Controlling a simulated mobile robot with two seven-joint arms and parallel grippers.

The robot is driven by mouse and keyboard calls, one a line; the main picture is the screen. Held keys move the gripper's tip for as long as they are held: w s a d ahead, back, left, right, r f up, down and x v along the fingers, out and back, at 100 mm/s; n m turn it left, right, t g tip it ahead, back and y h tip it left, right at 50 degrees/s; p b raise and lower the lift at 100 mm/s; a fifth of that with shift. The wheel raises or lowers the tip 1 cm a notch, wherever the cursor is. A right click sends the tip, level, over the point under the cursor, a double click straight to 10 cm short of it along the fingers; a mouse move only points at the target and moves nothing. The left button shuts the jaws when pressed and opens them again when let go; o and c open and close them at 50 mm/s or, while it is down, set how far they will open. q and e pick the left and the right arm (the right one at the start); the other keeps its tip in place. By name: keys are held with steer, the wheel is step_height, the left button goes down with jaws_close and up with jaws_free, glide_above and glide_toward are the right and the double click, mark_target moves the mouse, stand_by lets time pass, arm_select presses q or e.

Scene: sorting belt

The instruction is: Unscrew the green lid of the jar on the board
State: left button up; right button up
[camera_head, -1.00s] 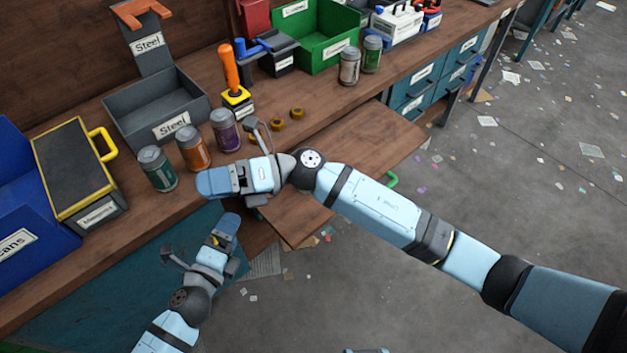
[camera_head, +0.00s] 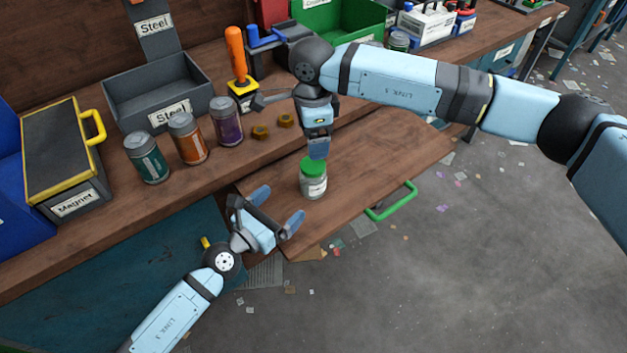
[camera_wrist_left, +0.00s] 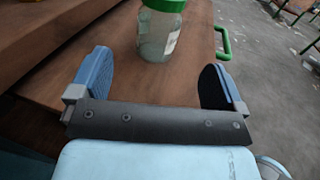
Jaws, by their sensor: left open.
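A clear jar (camera_head: 314,187) with a green lid (camera_head: 312,166) stands upright on the wooden board (camera_head: 385,160). My left gripper (camera_head: 277,208) is open and empty, to the left of the jar and facing it. In the left wrist view, the jar (camera_wrist_left: 157,38) stands ahead of the open fingers, roughly between them but beyond their tips; the lid (camera_wrist_left: 165,5) is cut by the top edge. My right gripper (camera_head: 318,150) points down just above the lid. Its fingers overlap in this view, so I cannot tell their opening.
Teal (camera_head: 147,158), orange (camera_head: 187,138) and purple (camera_head: 227,121) cans stand on the bench behind, near two brass nuts (camera_head: 260,132). The board right of the jar is clear.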

mark_target(304, 183)
arm_select(q)
steer(key=x, duration=1.1)
steer(key=shift+c, duration=0.3)
